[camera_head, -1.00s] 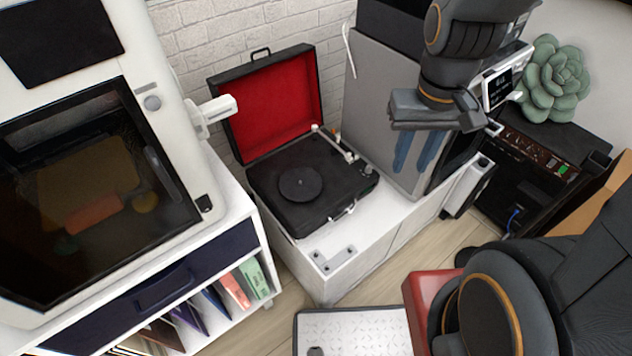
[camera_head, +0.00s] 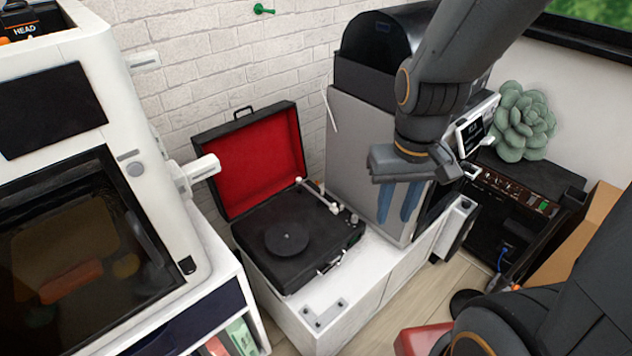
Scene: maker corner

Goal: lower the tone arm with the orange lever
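The record player (camera_head: 300,236) is a black suitcase type with its red-lined lid (camera_head: 249,165) open, standing on a white cabinet. A small dark disc (camera_head: 287,240) lies on its deck. The pale tone arm (camera_head: 318,196) runs along the deck's right side. Small orange bits show near its rear, but I cannot make out the orange lever clearly. My gripper (camera_head: 398,203) points down with two blue fingers, to the right of the player and above its level, in front of a grey box. The fingers appear slightly apart with nothing between them.
A green succulent (camera_head: 520,122) and a black unit (camera_head: 512,190) are at right. The cabinet's front top (camera_head: 350,291) is mostly clear.

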